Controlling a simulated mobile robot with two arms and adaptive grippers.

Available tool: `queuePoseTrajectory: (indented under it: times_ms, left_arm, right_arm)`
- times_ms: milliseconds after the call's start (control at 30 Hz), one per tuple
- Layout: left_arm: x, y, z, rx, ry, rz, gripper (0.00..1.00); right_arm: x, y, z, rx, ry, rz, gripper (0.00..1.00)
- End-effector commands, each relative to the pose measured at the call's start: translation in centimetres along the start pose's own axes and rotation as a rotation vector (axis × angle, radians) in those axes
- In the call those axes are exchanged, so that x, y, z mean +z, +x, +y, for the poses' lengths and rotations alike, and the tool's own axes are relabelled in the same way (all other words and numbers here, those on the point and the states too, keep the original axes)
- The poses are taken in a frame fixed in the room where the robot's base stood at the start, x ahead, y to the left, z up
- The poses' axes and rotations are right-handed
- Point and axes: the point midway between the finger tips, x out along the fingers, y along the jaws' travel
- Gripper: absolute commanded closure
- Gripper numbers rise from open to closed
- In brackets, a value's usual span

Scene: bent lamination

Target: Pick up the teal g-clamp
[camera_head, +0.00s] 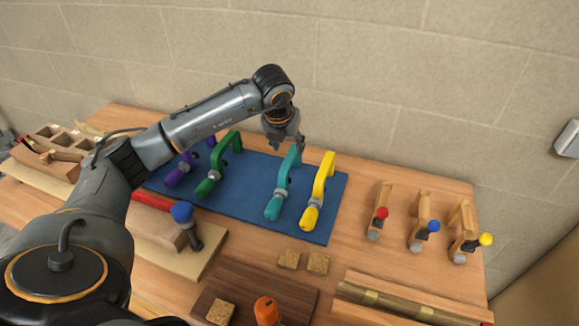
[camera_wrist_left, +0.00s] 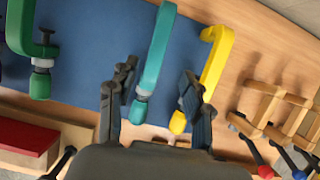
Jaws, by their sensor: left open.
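The teal g-clamp (camera_head: 281,188) lies on the blue mat (camera_head: 255,172), between the green clamp (camera_head: 222,160) and the yellow clamp (camera_head: 320,192). My left gripper (camera_head: 284,138) is at the far end of the teal clamp and hides part of that end. In the left wrist view, the open fingers of my left gripper (camera_wrist_left: 158,92) stand apart with the teal clamp (camera_wrist_left: 156,55) showing between them. The right finger overlaps the yellow clamp (camera_wrist_left: 214,62) in that view. I cannot tell whether any finger touches a clamp. My right gripper is not in view.
A purple clamp (camera_head: 179,172) lies left of the green one. Three wooden clamps with red, blue and yellow knobs (camera_head: 421,220) are at the right. Small cork blocks (camera_head: 289,260) lie in front of the mat. The block wall (camera_head: 400,60) rises close behind the bench.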

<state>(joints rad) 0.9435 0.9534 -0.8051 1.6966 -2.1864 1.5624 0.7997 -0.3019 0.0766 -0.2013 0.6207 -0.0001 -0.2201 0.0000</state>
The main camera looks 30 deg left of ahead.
Motion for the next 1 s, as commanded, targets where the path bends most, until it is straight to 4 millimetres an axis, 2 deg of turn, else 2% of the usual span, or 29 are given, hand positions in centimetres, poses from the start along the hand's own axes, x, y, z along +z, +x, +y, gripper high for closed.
queuePoseTrajectory:
  times_ms: [100,367,500,600,733,933,1000]
  left_arm:
    - [0.0,1.7,0.0,-0.001,-0.001,0.002,0.50]
    - [-0.1,3.6,0.2,0.000,0.001,0.003,0.50]
    - [-0.1,5.7,0.6,-0.001,0.000,0.003,0.50]
    - [-0.2,7.2,0.5,-0.002,0.001,0.003,0.50]
    - [-0.2,8.0,0.5,-0.003,0.001,0.000,0.50]
    - [-0.2,8.1,0.5,-0.003,0.002,-0.001,0.50]
    - [-0.2,8.1,0.5,-0.003,0.002,-0.001,0.64]
  right_arm:
    - [0.0,-0.6,0.1,0.001,0.000,-0.001,0.35]
    - [0.0,-1.5,0.3,0.004,-0.001,-0.002,0.35]
    - [-0.1,-2.9,0.5,0.005,-0.001,-0.002,0.35]
    - [-0.1,-3.0,0.6,0.006,-0.001,-0.002,0.35]
    - [-0.2,-3.1,0.6,0.006,-0.001,-0.002,0.35]
    - [-0.3,-3.0,0.6,0.007,0.000,-0.001,0.35]
    - [-0.3,-3.0,0.6,0.007,0.000,0.000,0.35]
